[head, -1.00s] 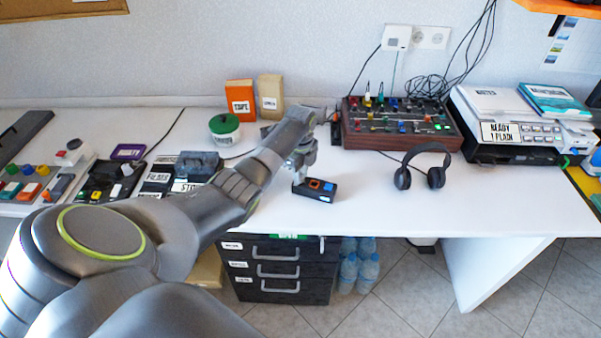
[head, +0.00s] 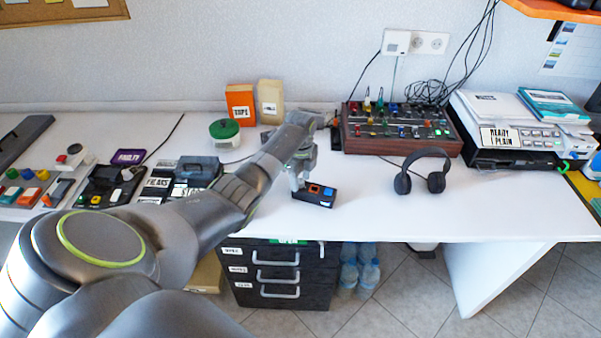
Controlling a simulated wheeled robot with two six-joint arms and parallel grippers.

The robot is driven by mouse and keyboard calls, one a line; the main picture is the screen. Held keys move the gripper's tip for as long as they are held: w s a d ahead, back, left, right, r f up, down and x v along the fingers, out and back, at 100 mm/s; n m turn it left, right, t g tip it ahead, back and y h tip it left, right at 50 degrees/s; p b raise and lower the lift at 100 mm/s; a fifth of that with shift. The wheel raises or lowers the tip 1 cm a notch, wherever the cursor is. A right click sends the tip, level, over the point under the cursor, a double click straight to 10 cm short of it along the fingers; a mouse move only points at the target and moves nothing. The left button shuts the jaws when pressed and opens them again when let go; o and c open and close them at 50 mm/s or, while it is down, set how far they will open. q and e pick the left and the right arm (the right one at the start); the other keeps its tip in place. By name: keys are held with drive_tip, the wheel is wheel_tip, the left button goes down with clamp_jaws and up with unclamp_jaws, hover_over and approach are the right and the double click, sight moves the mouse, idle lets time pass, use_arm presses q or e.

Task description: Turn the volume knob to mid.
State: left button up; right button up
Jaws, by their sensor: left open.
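A small black box (head: 323,200) with an orange and a blue patch on top lies on the white desk near its front edge. My left gripper (head: 298,186) is open and points down at the box's left end. I cannot tell whether its fingers touch the box. A brown-sided mixer (head: 372,145) with many small coloured knobs and sliders stands at the back of the desk, to the right of the gripper. No knob can be read as the volume knob at this size. My right gripper is not in view.
Black headphones (head: 436,183) lie right of the box. A printer (head: 515,157) stands at the right. A green-lidded jar (head: 224,130) and an orange box (head: 240,104) stand behind my left arm. Button panels (head: 35,190) fill the left. The white desk (head: 360,205) is clear around the box.

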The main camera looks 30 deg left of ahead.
use_arm(q)
wheel_tip(320, 180, up, 17)
drive_tip(key=p, duration=0.1)
drive_tip(key=shift+r+p, duration=0.2)
drive_tip(key=shift+p, duration=0.15)
idle(0.3)
drive_tip(key=n+b, duration=0.6)
drive_tip(key=n, duration=1.4)
hover_over(301, 180)
wheel_tip(301, 180, down, 6)
wheel_tip(301, 180, down, 11)
drive_tip(key=shift+s+f, duration=0.15)
